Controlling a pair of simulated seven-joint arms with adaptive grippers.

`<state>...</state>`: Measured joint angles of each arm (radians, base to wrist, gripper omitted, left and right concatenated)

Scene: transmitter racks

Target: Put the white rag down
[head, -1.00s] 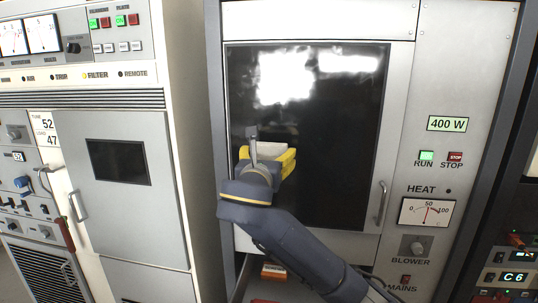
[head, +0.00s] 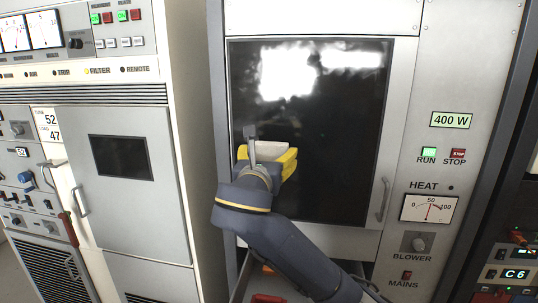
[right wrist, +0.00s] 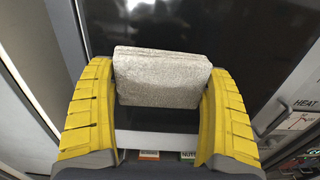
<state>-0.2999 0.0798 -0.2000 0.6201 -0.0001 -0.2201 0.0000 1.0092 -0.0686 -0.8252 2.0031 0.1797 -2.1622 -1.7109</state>
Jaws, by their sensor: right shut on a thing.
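The white rag (right wrist: 160,78) is a pale, folded block in the right wrist view, held between the yellow fingers of my right gripper (right wrist: 160,95). In the head view the rag (head: 268,151) shows as a small pale patch at my right gripper (head: 268,162). The gripper is shut on it, in front of the dark glass door of the middle cabinet. The arm hides part of the cabinet below. My left gripper is in neither view.
The dark glass door (head: 335,150) has a handle (head: 383,199) at its right. An open drawer (head: 240,278) lies below, with an orange-red thing (head: 267,298) in it. A grey cabinet (head: 130,205) stands left.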

